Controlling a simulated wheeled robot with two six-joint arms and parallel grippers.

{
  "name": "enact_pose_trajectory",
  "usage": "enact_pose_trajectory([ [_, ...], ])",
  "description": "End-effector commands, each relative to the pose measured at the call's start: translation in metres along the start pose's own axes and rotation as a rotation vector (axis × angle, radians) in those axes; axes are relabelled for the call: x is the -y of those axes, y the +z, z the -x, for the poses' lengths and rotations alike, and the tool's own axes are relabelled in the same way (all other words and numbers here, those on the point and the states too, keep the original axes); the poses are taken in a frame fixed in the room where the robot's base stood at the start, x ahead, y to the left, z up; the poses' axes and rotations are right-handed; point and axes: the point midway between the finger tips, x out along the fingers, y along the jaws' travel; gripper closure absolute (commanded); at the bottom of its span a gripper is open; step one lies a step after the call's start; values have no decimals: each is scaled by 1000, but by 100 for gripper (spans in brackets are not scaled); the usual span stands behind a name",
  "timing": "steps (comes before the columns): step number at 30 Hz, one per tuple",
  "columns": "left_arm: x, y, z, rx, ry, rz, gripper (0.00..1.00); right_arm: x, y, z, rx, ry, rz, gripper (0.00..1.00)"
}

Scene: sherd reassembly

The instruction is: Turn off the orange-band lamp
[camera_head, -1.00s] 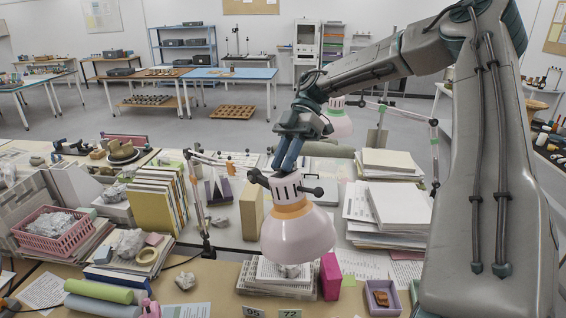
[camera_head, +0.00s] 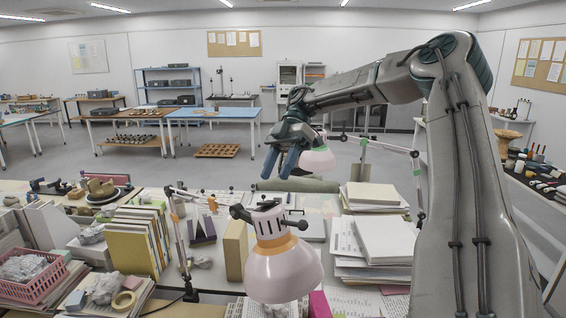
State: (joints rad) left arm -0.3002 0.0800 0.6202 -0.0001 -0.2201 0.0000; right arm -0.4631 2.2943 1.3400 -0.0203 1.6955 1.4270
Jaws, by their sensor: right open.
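The orange-band lamp has a pale pink shade (camera_head: 284,274) and an orange ring (camera_head: 272,243) below its white, slotted cap (camera_head: 268,222). Dark knobs stick out on both sides of the cap. The shade hangs at the front centre, open side down; its inside is hidden, and I cannot tell whether it is lit. My right gripper (camera_head: 281,172) is open and empty, its blue-grey fingers pointing down. It appears above the lamp's cap in the picture, with a visible gap between them. My left gripper is not in view.
A second pink lamp (camera_head: 318,160) hangs just right of my gripper. Paper stacks (camera_head: 372,238) stand right of the lamp, upright folders (camera_head: 140,240) left of it. A tan block (camera_head: 235,250) stands close behind its shade. A pink basket (camera_head: 32,278) is at far left.

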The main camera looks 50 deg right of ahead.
Motion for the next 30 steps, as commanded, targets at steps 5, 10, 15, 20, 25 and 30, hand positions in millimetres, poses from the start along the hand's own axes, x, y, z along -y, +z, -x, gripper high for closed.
enact_pose_trajectory([
  [5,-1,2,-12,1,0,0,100,-2,2,28,1,2,-3,56],
  [10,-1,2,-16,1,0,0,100,-1,1,43,0,1,-1,56],
  [15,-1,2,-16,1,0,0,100,0,0,48,-1,-1,-1,56],
  [20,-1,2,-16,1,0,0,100,0,0,49,-1,-1,0,56],
  [25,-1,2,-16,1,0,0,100,0,0,48,-1,-1,-1,56],
  [30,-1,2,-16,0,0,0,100,0,0,48,-1,-1,-1,56],
])
